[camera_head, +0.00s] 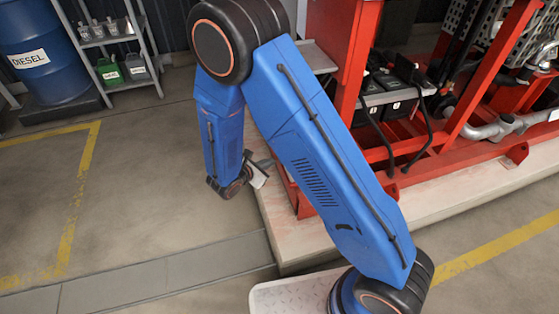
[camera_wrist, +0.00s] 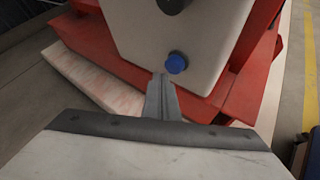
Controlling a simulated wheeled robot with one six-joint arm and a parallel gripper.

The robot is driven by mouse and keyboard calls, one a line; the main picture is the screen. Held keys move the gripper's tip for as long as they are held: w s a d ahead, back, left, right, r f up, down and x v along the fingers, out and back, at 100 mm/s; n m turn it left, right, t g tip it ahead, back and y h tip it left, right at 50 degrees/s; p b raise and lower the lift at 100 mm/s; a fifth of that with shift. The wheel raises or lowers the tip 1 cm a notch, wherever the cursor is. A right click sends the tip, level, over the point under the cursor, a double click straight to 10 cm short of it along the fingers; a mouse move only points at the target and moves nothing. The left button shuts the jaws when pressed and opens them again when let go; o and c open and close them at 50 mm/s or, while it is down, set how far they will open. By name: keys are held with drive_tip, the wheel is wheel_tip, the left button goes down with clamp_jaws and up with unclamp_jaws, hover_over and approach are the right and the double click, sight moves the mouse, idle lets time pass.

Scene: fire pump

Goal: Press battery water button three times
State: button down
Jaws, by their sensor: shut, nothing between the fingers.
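A round blue button (camera_wrist: 177,63) sits low on the front face of a pale box (camera_wrist: 160,38) in the wrist view. My gripper (camera_wrist: 162,78) points at this face, its two fingers shut together and empty. The fingertips appear just left of and below the blue button in the picture; whether they touch the face I cannot tell. In the head view my gripper (camera_head: 258,174) hangs low beside the red frame, partly hidden by my arm. The blue button is not visible there.
A red steel frame (camera_head: 343,60) on a pale plinth (camera_head: 460,192) surrounds the box. Black batteries (camera_head: 398,108) with cables stand on a shelf at right. A blue diesel drum (camera_head: 42,50) and grey shelves (camera_head: 112,40) stand at back left. The left floor is clear.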

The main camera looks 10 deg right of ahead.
drive_tip(key=shift+a, duration=0.1)
drive_tip(key=shift+s+a, duration=0.15)
drive_tip(key=shift+a, duration=1.1)
drive_tip(key=shift+s+a, duration=0.15)
drive_tip(key=shift+a, duration=1.05)
idle(1.0)
drive_tip(key=a, duration=0.3)
drive_tip(key=shift+s+a, duration=0.2)
drive_tip(key=shift+a, duration=0.15)
drive_tip(key=shift+d, duration=0.1)
drive_tip(key=w+d, duration=0.1)
drive_tip(key=d, duration=0.7)
drive_tip(key=shift+d, duration=0.25)
drive_tip(key=shift+d, duration=0.1)
idle(1.9)
drive_tip(key=shift+d, duration=0.3)
